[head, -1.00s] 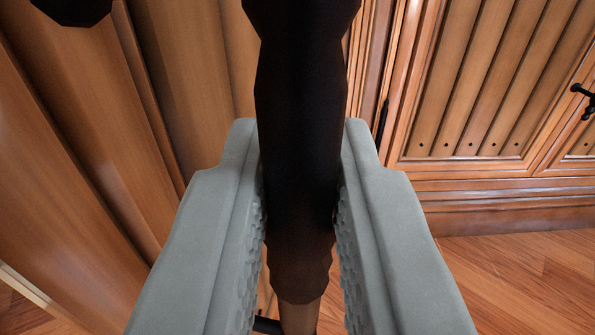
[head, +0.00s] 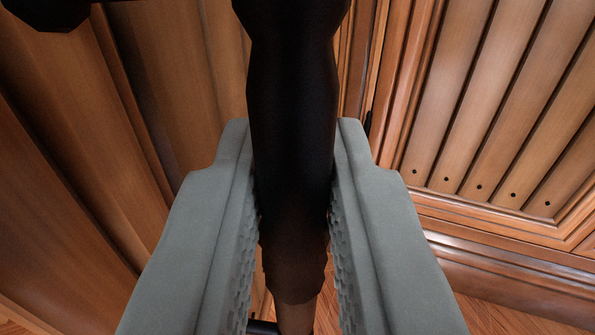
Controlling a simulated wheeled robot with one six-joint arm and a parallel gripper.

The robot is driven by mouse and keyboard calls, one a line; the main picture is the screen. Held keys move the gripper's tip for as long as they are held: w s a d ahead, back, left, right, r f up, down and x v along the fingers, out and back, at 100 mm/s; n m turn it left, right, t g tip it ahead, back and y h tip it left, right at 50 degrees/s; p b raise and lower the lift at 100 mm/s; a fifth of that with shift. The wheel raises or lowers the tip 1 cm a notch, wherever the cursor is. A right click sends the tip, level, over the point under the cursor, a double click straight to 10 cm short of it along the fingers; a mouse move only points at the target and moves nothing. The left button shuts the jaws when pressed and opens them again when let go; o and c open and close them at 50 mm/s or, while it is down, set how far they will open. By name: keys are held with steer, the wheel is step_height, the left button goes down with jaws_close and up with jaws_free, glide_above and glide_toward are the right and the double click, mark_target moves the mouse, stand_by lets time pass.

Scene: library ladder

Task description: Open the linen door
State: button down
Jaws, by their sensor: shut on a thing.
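My gripper (head: 293,200) shows its two grey jaws pressed from both sides on a dark handle (head: 291,130). The handle is a black, faceted bar that runs from the top of the head view down between the jaws, browner at its lower end. A wooden panelled door (head: 170,80) with upright slats fills the left side behind the handle. I take it for the linen door, but no label shows. The handle and jaws hide the middle of the view.
Another slatted wooden panel (head: 490,110) with a moulded frame stands on the right, above a wooden base (head: 500,275). A strip of wooden floor (head: 490,317) shows at the bottom right. A dark knob-like piece (head: 50,12) is at the top left.

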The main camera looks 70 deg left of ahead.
stand_by(0.3)
steer(key=c, duration=1.4)
jaws_free()
steer(key=shift+a, duration=0.1)
steer(key=shift+c, duration=0.2)
steer(key=v, duration=1.7)
steer(key=shift+d, duration=0.25)
steer(key=shift+f, duration=0.1)
